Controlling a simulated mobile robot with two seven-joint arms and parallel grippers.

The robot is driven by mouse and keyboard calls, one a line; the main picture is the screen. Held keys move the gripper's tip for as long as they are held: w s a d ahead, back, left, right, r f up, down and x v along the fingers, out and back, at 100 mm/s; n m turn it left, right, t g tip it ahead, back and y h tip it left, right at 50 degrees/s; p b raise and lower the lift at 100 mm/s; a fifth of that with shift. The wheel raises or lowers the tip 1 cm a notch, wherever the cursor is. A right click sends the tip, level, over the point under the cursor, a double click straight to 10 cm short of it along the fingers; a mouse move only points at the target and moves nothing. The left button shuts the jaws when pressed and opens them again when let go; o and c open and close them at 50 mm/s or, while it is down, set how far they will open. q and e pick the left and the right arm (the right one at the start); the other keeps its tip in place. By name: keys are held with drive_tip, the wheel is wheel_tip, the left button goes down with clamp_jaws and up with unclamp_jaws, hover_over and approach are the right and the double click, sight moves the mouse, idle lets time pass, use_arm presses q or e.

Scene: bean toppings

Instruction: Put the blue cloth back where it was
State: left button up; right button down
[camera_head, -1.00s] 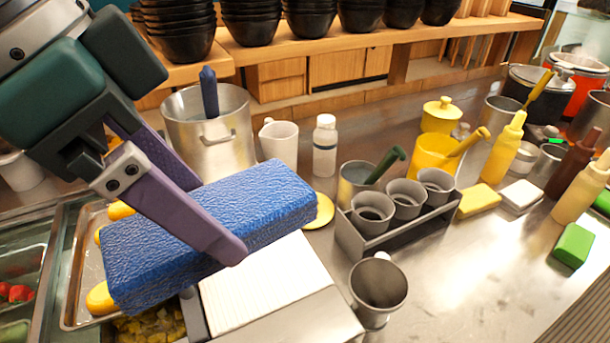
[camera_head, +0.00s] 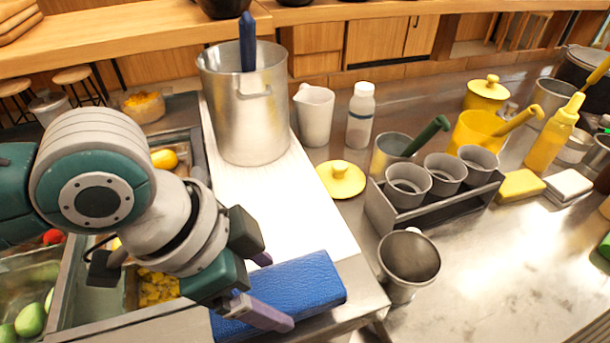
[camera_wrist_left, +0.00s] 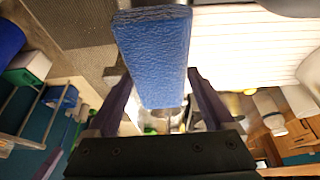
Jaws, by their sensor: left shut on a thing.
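The blue cloth (camera_head: 300,287) is a thick, textured blue block low in the head view, at the near end of the white ribbed board (camera_head: 312,205). My left gripper (camera_head: 264,288) is shut on it, with its purple fingers on either side. In the left wrist view the cloth (camera_wrist_left: 155,55) stands out between the two fingers, beside the white board (camera_wrist_left: 250,50). I cannot tell whether the cloth touches the counter. Its left end is partly hidden by my gripper. My right gripper is not in view.
A steel pot (camera_head: 240,125) with a blue handle stands at the board's far end. A yellow lid (camera_head: 341,180), a rack of cups (camera_head: 378,208) and a metal cup (camera_head: 408,262) stand to the right. Food trays (camera_head: 70,280) lie left. The front right counter is clear.

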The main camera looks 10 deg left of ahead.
sight(258, 293)
use_arm(q)
drive_tip(key=shift+f, duration=1.7)
drive_tip(key=shift+b, duration=0.3)
drive_tip(key=shift+f, duration=0.15)
drive_tip(key=o, duration=1.1)
drive_tip(key=shift+c, duration=0.2)
